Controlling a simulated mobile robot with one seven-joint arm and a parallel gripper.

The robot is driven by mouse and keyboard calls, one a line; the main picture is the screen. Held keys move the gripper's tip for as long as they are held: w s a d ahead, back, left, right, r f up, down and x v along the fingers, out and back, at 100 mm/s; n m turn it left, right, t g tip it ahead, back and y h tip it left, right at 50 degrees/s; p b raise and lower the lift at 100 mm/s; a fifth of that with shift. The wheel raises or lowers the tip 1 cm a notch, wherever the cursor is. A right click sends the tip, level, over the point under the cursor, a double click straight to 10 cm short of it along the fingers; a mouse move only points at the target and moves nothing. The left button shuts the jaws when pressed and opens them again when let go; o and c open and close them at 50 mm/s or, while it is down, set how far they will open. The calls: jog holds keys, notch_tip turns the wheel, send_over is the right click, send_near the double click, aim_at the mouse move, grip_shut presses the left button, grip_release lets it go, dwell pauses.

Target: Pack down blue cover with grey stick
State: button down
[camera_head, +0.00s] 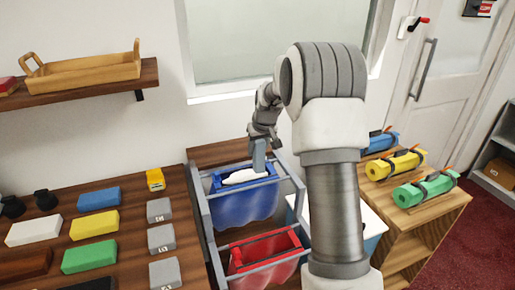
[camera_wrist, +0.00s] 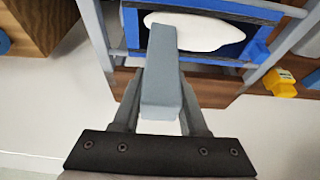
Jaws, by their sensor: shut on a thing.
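The blue cover (camera_head: 245,206) hangs open in a grey-blue rack, and its blue inside also shows in the wrist view (camera_wrist: 256,52). A white lump of filling (camera_head: 241,177) lies in its mouth; it also shows in the wrist view (camera_wrist: 195,36). My gripper (camera_head: 262,140) is shut on the grey stick (camera_head: 259,157), above the back of the blue cover's mouth. In the wrist view the grey stick (camera_wrist: 163,75) points out between the fingers and its far end overlaps the white filling. I cannot tell whether they touch.
A red cover (camera_head: 264,252) hangs in the nearer part of the rack (camera_head: 207,222). Coloured blocks (camera_head: 94,223) and grey blocks stand on the table at left. Rolled bundles (camera_head: 396,164) lie on a wooden stand at right. My arm hides part of the space between.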

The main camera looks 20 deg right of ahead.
jog(key=shift+f, duration=0.4)
jog(key=shift+r, duration=0.1)
jog(key=shift+r+p, duration=3.55)
jog(key=shift+r, duration=2.05)
